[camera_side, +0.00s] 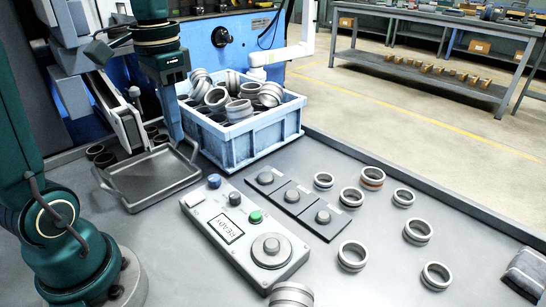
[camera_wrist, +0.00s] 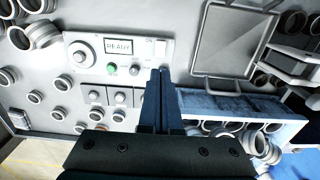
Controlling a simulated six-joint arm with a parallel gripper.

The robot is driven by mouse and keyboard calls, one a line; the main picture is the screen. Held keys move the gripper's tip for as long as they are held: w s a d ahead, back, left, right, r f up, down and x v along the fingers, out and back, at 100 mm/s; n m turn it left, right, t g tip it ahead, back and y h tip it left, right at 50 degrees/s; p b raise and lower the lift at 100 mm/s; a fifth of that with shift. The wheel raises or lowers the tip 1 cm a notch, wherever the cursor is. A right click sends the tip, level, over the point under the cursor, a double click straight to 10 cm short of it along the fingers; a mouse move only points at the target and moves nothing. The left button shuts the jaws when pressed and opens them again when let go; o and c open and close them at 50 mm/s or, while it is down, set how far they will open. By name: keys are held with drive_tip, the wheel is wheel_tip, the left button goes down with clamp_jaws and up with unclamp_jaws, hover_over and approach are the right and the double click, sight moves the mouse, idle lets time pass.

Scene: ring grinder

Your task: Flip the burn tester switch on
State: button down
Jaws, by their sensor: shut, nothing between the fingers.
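The grey control box (camera_side: 245,235), which I take as the burn tester, lies on the bench with a display reading READY (camera_side: 227,229). It carries a white switch-like block (camera_side: 195,198), a blue knob (camera_side: 214,181), a dark knob (camera_side: 234,198), a green button (camera_side: 255,217) and a large round dial (camera_side: 271,247). The box (camera_wrist: 92,40) also shows in the wrist view. My gripper (camera_side: 178,138) is above the tray, left of the blue crate, apart from the box. In the wrist view my gripper (camera_wrist: 160,70) is shut and empty, its tips overlapping the box's edge. The switch position is unclear.
A blue crate (camera_side: 245,145) full of metal rings stands behind the box. A metal tray (camera_side: 150,190) lies to the left. Three small button panels (camera_side: 295,199) sit right of the box. Several loose rings (camera_side: 352,256) are scattered at the right.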

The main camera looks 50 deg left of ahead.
sight(198, 195)
drive_tip(key=shift+w, duration=0.75)
drive_tip(key=shift+f, duration=0.15)
wheel_tip(198, 195, down, 14)
drive_tip(key=shift+r, duration=0.1)
drive_tip(key=shift+w, duration=0.1)
idle(0.5)
